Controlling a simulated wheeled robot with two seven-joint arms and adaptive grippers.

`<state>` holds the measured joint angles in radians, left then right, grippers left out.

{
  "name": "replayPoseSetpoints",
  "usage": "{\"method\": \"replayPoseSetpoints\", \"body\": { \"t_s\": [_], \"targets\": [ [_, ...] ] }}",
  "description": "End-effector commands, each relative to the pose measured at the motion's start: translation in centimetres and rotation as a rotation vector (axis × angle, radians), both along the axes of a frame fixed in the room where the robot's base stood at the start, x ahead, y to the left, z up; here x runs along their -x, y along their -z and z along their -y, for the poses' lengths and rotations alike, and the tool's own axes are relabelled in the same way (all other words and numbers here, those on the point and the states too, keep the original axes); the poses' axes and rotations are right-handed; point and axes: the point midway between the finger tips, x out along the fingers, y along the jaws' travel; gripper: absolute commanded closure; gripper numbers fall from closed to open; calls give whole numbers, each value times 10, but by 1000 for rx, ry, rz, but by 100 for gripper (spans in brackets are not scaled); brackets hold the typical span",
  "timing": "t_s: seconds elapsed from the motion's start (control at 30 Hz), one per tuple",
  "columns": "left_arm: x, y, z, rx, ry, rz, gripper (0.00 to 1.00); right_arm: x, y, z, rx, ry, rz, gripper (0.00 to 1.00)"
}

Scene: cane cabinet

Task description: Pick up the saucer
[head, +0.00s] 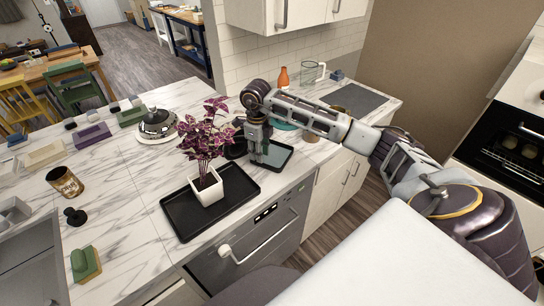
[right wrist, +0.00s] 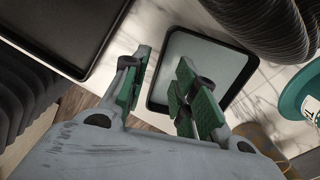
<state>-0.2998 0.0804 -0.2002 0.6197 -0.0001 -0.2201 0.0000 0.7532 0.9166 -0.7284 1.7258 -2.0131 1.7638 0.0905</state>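A small square dish with a dark rim and pale grey-blue middle (head: 280,154) lies flat on the marble counter near its front edge. It looks like the saucer. It also shows in the right wrist view (right wrist: 208,52). My right gripper (head: 258,157) points down over its left part, hiding some of it. In the right wrist view its green-padded fingers (right wrist: 163,60) are apart with nothing between them. One finger is over the dish and the other is by its left rim. I cannot tell whether they touch it. My left gripper is not in view.
A black tray (head: 176,216) with a potted purple plant (head: 208,187) stands just left of the dish. A teal round item (right wrist: 298,92) lies to its right, with a dark ribbed object (right wrist: 262,22) close by. An oven (head: 250,250) is below the counter edge.

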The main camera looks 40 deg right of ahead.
Motion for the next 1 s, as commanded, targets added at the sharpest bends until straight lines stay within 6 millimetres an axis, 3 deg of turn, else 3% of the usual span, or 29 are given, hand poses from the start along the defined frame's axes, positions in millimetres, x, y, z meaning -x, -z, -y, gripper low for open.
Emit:
{"method": "replayPoseSetpoints", "body": {
  "t_s": [0.47,1.0],
  "targets": [
    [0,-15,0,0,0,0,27,1,42,0,-1,0,-2,71],
    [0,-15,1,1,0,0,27,1,45,0,-1,0,0,74]
  ]
}}
